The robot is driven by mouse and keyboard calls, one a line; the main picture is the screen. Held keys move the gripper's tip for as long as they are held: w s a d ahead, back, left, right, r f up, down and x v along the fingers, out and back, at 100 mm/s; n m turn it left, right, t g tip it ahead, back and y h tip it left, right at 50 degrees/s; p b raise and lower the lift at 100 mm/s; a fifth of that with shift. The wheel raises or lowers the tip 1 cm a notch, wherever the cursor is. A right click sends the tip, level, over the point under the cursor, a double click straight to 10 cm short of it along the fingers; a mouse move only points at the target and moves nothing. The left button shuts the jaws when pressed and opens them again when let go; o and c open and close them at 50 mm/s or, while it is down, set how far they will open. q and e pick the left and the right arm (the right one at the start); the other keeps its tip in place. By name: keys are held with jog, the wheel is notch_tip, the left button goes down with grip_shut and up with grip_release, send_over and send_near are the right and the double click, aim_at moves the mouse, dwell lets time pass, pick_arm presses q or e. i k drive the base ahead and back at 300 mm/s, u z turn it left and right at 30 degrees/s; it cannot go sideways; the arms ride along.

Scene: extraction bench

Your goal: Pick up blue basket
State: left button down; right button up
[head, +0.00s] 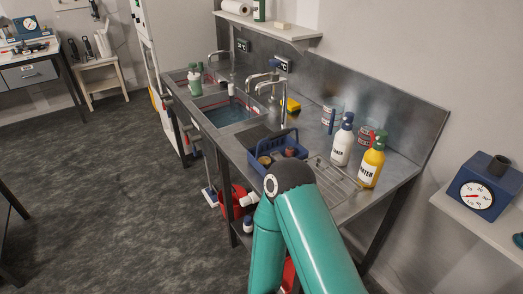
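The blue basket (258,159) stands upright on the steel bench, on the drainer side of the sink. Its handle stands up over it, and a few brownish items sit inside. A teal arm of mine rises from the bottom edge, and its dark round joint is just in front of the basket, covering part of its lower front. I cannot tell whether the joint touches the basket. No gripper fingers show in the head view.
The steel bench (225,150) holds a water-filled sink (228,112) with taps behind. A red item (233,203) is under the bench. The floor at left is clear.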

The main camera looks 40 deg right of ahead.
aim_at(279, 141)
jog(key=u, duration=0.1)
jog(key=i, duration=1)
jog(key=z, duration=0.8)
